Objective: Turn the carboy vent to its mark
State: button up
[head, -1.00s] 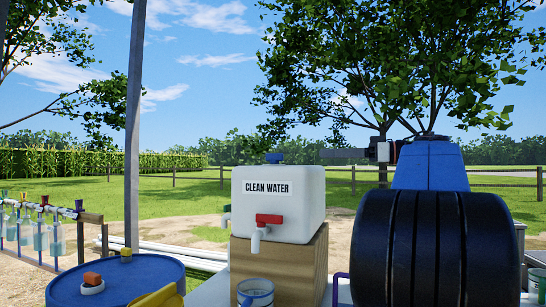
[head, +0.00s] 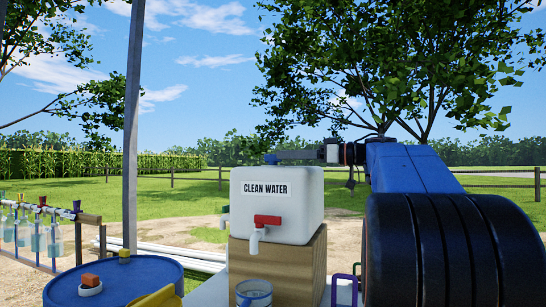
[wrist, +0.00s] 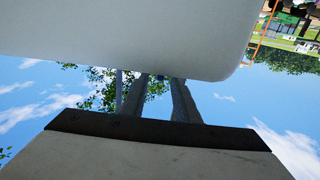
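The white carboy (head: 290,205), labelled CLEAN WATER, sits on a wooden block. Its small blue vent (head: 270,158) stands on top near the left end. My gripper (head: 281,156) reaches in level from the right, just above the carboy's top, with its fingertips beside or around the vent. In the wrist view the carboy (wrist: 120,35) fills the upper part, and my two fingers (wrist: 160,82) stand apart with a gap between them. I cannot tell whether they touch the vent. The mark cannot be made out.
The carboy has a red-handled tap (head: 267,220) in front. A blue drum (head: 115,285) is at lower left, with a rack of bottles (head: 35,235) beyond. The air above the carboy is open.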

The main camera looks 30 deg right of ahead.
aim_at(273, 158)
jog(key=shift+x, duration=2.65)
grip_shut()
